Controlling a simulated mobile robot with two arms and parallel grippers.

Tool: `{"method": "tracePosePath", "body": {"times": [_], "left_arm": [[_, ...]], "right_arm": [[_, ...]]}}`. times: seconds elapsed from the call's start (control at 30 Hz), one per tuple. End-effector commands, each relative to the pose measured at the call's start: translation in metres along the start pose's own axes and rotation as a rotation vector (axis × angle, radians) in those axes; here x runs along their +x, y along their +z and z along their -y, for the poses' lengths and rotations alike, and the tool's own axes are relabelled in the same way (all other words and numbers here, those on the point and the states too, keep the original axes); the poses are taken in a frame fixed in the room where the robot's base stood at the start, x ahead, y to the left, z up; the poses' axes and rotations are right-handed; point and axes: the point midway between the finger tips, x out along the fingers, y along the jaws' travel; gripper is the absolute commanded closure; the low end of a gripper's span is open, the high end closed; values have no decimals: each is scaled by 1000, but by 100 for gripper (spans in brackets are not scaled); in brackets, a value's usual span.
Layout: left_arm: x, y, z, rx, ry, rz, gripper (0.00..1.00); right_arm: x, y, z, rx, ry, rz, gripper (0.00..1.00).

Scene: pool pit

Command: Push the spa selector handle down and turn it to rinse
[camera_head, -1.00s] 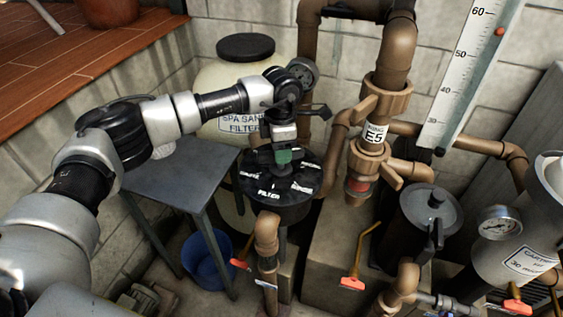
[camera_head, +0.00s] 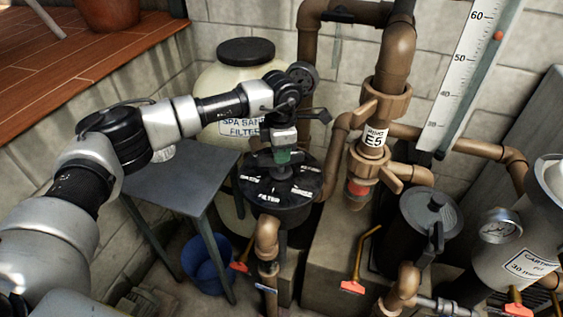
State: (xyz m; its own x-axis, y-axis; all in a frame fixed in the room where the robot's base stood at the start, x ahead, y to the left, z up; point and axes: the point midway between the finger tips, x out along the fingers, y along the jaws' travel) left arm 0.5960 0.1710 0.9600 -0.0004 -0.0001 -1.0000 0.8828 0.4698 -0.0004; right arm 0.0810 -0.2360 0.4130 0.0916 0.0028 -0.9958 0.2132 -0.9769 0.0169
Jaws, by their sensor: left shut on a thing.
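The spa selector valve (camera_head: 262,201) is a round black head with white labels around its top; "FILTER" reads at its front. My left gripper (camera_head: 283,160) points straight down over the middle of the valve head. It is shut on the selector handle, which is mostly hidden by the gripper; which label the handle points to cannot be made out. The cream spa sand filter tank (camera_head: 215,88) with a black lid stands behind my arm. My right gripper does not show.
A grey table (camera_head: 180,178) stands left of the valve, with a blue bucket (camera_head: 207,262) beneath it. Brown pipes (camera_head: 398,45) rise close on the right. A black lidded canister (camera_head: 432,215) and a cartridge filter (camera_head: 520,245) with a gauge stand further right.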

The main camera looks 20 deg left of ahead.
Motion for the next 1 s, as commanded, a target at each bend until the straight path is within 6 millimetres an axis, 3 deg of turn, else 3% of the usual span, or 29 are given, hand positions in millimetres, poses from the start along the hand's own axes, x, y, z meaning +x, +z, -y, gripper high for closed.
{"method": "tracePosePath", "body": {"times": [0.67, 1.0], "left_arm": [[12, 0, 0, 10, -1, -1, 100], [15, 0, 0, 434, -2, -2, 100]], "right_arm": [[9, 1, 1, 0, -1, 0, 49], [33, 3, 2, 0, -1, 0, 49]]}}
